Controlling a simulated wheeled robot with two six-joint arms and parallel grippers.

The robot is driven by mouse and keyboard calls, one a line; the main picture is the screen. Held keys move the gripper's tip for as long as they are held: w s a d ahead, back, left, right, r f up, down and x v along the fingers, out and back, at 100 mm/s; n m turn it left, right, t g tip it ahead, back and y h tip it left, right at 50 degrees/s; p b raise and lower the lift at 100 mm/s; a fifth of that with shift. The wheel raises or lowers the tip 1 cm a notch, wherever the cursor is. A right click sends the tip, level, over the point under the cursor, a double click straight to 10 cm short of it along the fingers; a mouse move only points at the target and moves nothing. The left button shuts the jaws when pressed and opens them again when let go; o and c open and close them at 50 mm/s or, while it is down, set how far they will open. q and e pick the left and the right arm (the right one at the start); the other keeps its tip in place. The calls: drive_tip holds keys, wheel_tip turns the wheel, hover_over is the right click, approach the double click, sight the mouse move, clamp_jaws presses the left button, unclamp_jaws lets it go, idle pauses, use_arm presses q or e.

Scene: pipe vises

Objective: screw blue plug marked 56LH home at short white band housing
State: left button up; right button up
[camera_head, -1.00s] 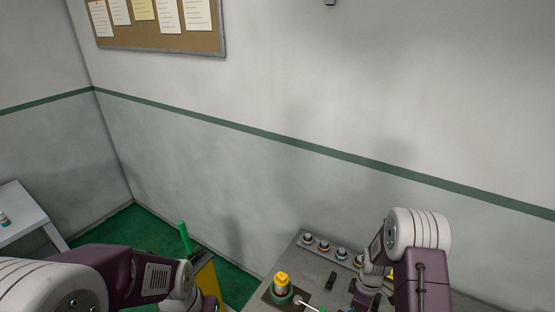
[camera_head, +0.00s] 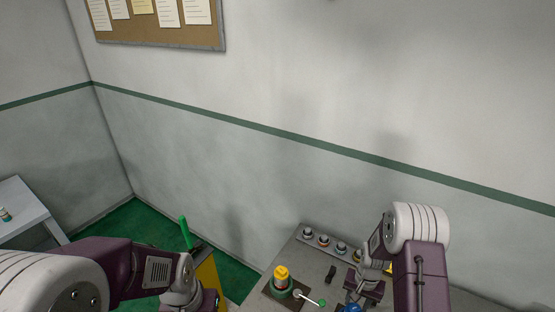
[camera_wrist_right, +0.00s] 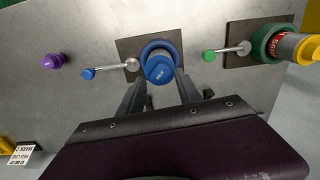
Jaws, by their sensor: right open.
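A blue plug (camera_wrist_right: 161,68) with small blurred marking on its end face sits at the blue vise (camera_wrist_right: 153,49) in the right wrist view. The housing behind the plug is hidden, so no white band shows there. My right gripper (camera_wrist_right: 160,88) is open, its two fingers on either side below the plug; I cannot tell whether they touch it. In the head view my right gripper (camera_head: 365,287) is over the bench, with blue (camera_head: 350,307) just below it at the bottom edge. My left wrist shows at lower left; its fingers are hidden.
A green vise (camera_wrist_right: 265,44) holds a housing with a yellow top (camera_wrist_right: 307,50). A lever with a green end (camera_wrist_right: 209,55) juts beside it. A blue-ended lever (camera_wrist_right: 88,73) and a purple knob (camera_wrist_right: 54,61) are left of the plug. Several round pieces (camera_head: 323,240) line the bench's back.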

drive_tip(key=m, duration=0.7)
drive_tip(key=shift+f, duration=0.15)
drive_tip(key=shift+f+b, duration=0.95)
drive_tip(key=shift+f, duration=0.1)
drive_tip(key=shift+r, duration=0.1)
